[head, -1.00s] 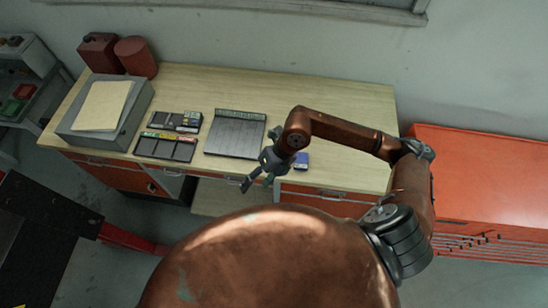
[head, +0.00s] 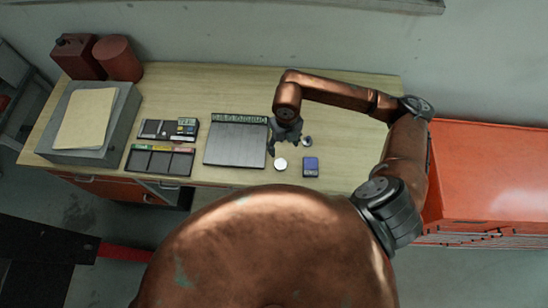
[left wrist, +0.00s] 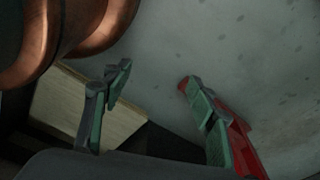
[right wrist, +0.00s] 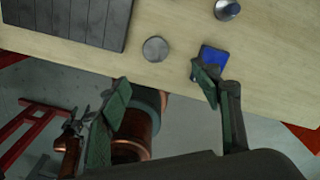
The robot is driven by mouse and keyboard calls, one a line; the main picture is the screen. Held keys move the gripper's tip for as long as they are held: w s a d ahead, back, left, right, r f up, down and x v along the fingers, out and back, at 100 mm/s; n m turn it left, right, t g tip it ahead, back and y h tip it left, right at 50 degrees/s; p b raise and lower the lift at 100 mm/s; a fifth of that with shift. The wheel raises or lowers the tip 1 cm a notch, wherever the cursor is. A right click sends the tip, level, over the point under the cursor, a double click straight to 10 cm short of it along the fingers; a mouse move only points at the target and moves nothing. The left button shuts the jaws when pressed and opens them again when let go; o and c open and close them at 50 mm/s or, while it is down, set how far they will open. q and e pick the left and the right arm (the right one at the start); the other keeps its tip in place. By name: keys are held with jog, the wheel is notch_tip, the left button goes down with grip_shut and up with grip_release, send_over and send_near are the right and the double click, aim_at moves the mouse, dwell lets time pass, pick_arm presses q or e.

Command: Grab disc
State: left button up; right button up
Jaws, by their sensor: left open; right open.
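A round silver disc (head: 280,164) lies flat near the table's front edge. It also shows in the right wrist view (right wrist: 155,49), ahead of the fingertips. A small knob-like round piece (head: 306,141) stands behind and to its right, also in the right wrist view (right wrist: 227,9). My right gripper (head: 284,145) is open and empty over the table, just behind the disc in the head view. In the right wrist view its fingers (right wrist: 164,86) are apart, with nothing between them. My left gripper (left wrist: 155,79) is open and empty, seen only in the left wrist view.
A blue box (head: 311,167) lies right of the disc; a right finger overlaps it in the right wrist view. A dark slatted tray (head: 235,144) lies left. Parts trays (head: 160,160) and a grey bin (head: 128,115) stand further left. An orange cabinet (head: 485,180) adjoins the table.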

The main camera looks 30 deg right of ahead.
jog(key=b, duration=0.4)
send_over(280, 164)
notch_tip(280, 164, down, 5)
jog(key=shift+w+d+f+b, duration=0.25)
jog(key=shift+d+f+b, duration=0.1)
jog(key=shift+f+b, duration=0.4)
jog(key=shift+s+f, duration=0.1)
notch_tip(280, 164, down, 2)
jog(key=shift+f+p, duration=0.15)
jog(key=shift+p, duration=0.15)
jog(key=shift+a+f, duration=0.1)
jog(key=shift+f, duration=0.25)
jog(key=f, duration=0.1)
jog(key=f+p, duration=0.1)
jog(key=f, duration=0.1)
jog(key=shift+s+a+f+p, duration=0.15)
jog(key=shift+s+f+p, duration=0.1)
jog(key=shift+p, duration=0.1)
jog(key=shift+f, duration=0.5)
pick_arm(q)
jog(key=shift+s+f, duration=0.3)
jog(key=shift+f, duration=0.35)
jog(key=shift+s+f, duration=0.3)
jog(key=shift+f, duration=0.4)
jog(key=shift+s+f, duration=0.3)
jog(key=shift+f, duration=0.35)
pick_arm(e)
jog(key=shift+w, duration=0.1)
jog(key=c, duration=1.6)
